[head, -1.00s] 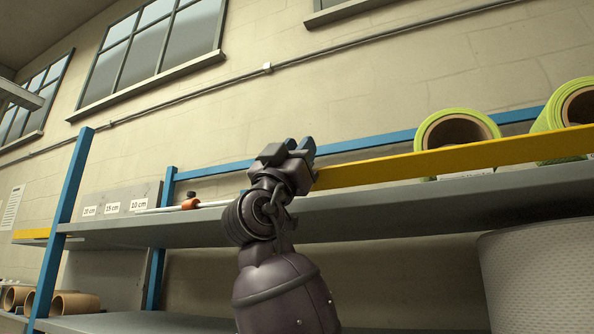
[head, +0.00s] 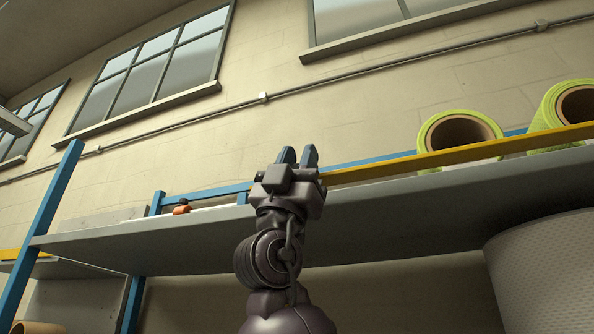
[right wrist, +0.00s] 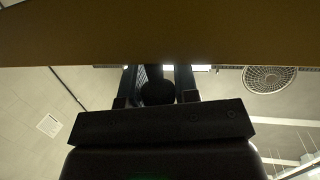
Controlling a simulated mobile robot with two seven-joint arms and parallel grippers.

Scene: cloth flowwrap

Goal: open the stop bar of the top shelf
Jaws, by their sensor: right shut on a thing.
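The stop bar is the long yellow bar (head: 400,167) along the front of the top shelf (head: 420,200). It runs right from my right gripper, past the green rolls. In the right wrist view the bar (right wrist: 160,35) crosses the top as a wide brown band and hides the fingertips. A dark round shape sits between the fingers there. My left gripper is out of view.
Two green rolls with brown cores, one (head: 455,138) near the middle right and one (head: 565,115) at the right edge, lie behind the bar. A blue upright (head: 45,225) stands at left. A big pale textured roll (head: 545,275) is below the shelf at right.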

